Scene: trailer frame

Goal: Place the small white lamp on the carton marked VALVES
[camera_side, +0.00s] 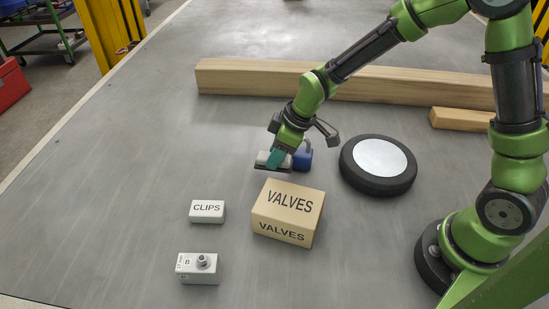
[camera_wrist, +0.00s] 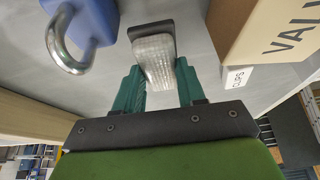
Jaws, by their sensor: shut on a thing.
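The small white lamp (camera_wrist: 153,58) has a ribbed clear-white lens on a dark base. My gripper (camera_wrist: 159,72) is shut on it, with one teal finger on each side of the lens. In the side view my gripper (camera_side: 274,158) and the lamp (camera_side: 262,157) are just behind the carton marked VALVES (camera_side: 288,211). I cannot tell whether the lamp's base touches the table.
A blue padlock (camera_side: 304,158) stands close beside my gripper. A white CLIPS box (camera_side: 207,212) and a white box with a knob (camera_side: 198,269) are left of the carton. A black wheel (camera_side: 378,166) lies to the right. A long timber (camera_side: 235,78) lies behind.

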